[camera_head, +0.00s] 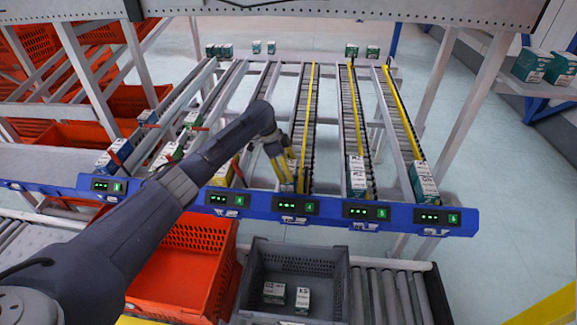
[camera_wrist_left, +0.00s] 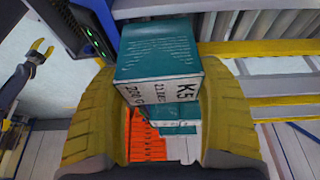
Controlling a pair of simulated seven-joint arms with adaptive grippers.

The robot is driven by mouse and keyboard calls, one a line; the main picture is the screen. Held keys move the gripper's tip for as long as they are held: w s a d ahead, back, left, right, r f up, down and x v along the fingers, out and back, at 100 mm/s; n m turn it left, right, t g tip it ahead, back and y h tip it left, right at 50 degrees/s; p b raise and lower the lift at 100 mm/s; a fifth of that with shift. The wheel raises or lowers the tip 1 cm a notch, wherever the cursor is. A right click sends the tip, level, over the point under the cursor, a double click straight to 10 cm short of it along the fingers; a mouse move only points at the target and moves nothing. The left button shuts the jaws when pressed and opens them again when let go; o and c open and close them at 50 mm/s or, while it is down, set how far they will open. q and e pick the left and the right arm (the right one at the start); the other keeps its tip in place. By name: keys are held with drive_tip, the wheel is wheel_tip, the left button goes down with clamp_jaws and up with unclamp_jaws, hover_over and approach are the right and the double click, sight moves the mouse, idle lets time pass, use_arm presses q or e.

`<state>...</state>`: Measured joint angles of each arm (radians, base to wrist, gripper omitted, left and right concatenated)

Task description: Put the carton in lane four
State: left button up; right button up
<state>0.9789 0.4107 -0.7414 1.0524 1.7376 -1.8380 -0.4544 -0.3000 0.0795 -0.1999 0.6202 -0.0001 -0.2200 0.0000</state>
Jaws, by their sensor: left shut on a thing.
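My left gripper (camera_head: 283,172) is over the front end of lane four (camera_head: 307,110), behind the display marked 4 (camera_head: 296,207). In the left wrist view its yellow fingers (camera_wrist_left: 165,110) are shut on a teal and white carton (camera_wrist_left: 160,50) marked K5. In the head view the fingers and arm largely hide this carton, and I cannot tell whether it touches the rollers. A small dark and yellow part at the left of the wrist view looks like my right gripper (camera_wrist_left: 42,50); its jaw state is unclear.
A grey tote (camera_head: 255,262) in front holds two cartons (camera_head: 302,300). An orange tote (camera_head: 190,265) stands left of it. Lane five holds a carton (camera_head: 357,175), and lane six another (camera_head: 424,182). A blue front rail (camera_head: 330,208) crosses the lane ends.

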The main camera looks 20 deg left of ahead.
use_arm(q)
drive_tip(key=shift+f, duration=0.15)
idle(0.4)
drive_tip(key=o, duration=1.4)
drive_tip(key=v, duration=1.2)
